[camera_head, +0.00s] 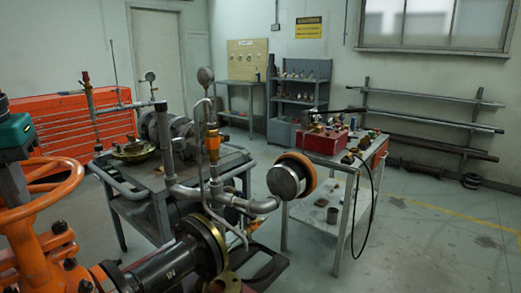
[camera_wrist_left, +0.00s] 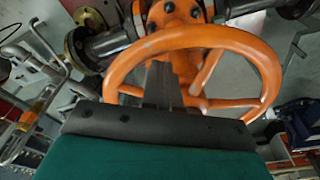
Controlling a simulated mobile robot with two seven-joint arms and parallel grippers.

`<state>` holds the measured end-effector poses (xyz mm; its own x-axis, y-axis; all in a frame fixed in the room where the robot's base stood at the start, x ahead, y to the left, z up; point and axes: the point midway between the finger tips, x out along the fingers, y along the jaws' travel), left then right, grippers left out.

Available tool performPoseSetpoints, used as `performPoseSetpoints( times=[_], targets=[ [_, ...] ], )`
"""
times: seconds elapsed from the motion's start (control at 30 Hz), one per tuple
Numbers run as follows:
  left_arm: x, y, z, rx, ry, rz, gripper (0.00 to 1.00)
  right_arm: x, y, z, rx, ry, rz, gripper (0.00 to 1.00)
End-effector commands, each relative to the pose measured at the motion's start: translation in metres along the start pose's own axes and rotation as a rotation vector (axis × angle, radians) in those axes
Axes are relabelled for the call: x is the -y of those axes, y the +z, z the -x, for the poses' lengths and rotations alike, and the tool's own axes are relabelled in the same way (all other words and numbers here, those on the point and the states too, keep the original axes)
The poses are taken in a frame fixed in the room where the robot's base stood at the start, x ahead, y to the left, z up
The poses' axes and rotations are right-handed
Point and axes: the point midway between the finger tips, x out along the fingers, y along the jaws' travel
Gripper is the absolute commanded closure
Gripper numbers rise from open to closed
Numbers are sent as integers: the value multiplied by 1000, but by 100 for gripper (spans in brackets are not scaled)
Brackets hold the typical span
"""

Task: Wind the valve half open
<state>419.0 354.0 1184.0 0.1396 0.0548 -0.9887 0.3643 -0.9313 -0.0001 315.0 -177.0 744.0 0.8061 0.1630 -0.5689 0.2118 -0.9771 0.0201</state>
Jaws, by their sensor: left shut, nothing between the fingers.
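The orange handwheel (camera_head: 74,183) stands at the left edge of the head view, partly cut off, above the orange valve body (camera_head: 60,250). In the left wrist view the wheel (camera_wrist_left: 262,62) fills the middle, with its rim and some spokes showing. My left gripper (camera_head: 14,195), with a green housing, is over the wheel at the far left. In the left wrist view its dark fingers (camera_wrist_left: 160,68) are together and empty, overlapping the wheel's open middle and hiding its hub. I cannot tell whether they touch a spoke or the rim. My right gripper is not in view.
A dark flanged pipe (camera_head: 160,270) runs right from the valve. A steel cart (camera_head: 125,190) with pipework and a gauge (camera_head: 205,76) stands behind. A second cart (camera_head: 340,160) holds a red box and small parts. Open floor (camera_head: 440,230) lies at the right.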

Motion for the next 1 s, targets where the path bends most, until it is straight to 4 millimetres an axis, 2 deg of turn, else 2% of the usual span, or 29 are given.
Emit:
performPoseSetpoints(
  times=[0.53, 0.83, 1.0],
  targets=[
    [0, 7, -30, 13, -2, -1, 100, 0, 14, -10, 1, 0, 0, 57],
    [0, 7, -31, 19, -2, 0, 100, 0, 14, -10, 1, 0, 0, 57],
    [-5, 0, -26, 7, 0, 2, 100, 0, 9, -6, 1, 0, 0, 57]
  ],
)
